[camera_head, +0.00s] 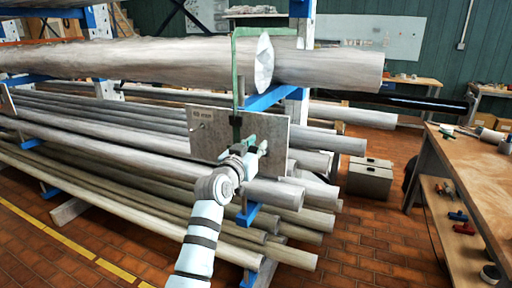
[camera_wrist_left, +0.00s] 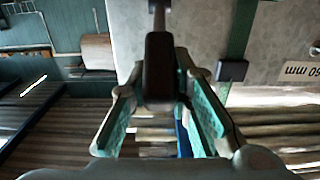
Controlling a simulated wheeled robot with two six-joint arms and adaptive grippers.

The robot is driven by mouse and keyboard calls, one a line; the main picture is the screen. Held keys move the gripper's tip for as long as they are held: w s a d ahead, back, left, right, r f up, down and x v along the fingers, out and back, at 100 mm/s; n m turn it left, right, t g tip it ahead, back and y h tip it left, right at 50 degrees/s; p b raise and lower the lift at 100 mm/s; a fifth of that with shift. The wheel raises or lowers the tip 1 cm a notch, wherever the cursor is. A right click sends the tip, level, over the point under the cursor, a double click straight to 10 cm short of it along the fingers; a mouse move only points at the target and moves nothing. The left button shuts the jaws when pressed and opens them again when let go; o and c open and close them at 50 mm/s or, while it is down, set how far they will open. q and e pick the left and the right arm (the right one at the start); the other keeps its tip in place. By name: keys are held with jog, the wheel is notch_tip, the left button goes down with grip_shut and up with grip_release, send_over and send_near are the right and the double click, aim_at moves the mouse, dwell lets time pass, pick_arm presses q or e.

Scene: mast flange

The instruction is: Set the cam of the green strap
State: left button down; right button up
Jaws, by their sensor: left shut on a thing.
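The green strap (camera_head: 236,72) passes over the big grey mast (camera_head: 160,58) and hangs down in front of a grey plate (camera_head: 212,120) with a label. In the left wrist view the strap (camera_wrist_left: 241,35) runs through a black buckle (camera_wrist_left: 231,71) against the plate. My left gripper (camera_head: 257,147) is at the front of the plate, right of the strap. In the wrist view its green-padded fingers stand either side of a dark handle (camera_wrist_left: 159,65) on a thin rod, and it is shut on this handle. How the handle joins the buckle is hidden. My right gripper is out of view.
Several long grey pipes (camera_head: 90,150) lie on a blue-posted rack below the mast. A whitish disc-like piece (camera_head: 264,62) sits on the mast. A wooden workbench (camera_head: 465,160) stands at right, and a grey box (camera_head: 370,180) is on the floor. Brick floor is clear between.

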pick_arm(q)
jog(key=shift+r+p, duration=0.2)
jog(key=shift+p, duration=0.2)
jog(key=r+g+p, duration=0.1)
jog(key=p, duration=0.2)
jog(key=w+r+g+p, duration=0.1)
jog(key=p, duration=0.3)
jog(key=w+r+g+y+p, duration=0.1)
jog(key=p, duration=0.3)
jog(key=shift+w+d+r+g, duration=0.15)
jog(key=shift+d+r+g, duration=0.1)
jog(key=shift+d+g, duration=0.15)
jog(key=shift+w+d+f+g+y+b, duration=0.15)
jog(key=shift+w+f+g+y+b, duration=0.15)
jog(key=shift+w+f+g+b, duration=0.55)
jog(key=shift+s+d+r+b, duration=0.1)
jog(key=shift+s+r+b, duration=0.15)
jog(key=shift+b, duration=0.2)
jog(key=c, duration=1.8)
grip_release()
jog(key=shift+f, duration=0.1)
jog(key=shift+o, duration=1.8)
jog(key=shift+s+r, duration=0.1)
jog(key=shift+r, duration=0.1)
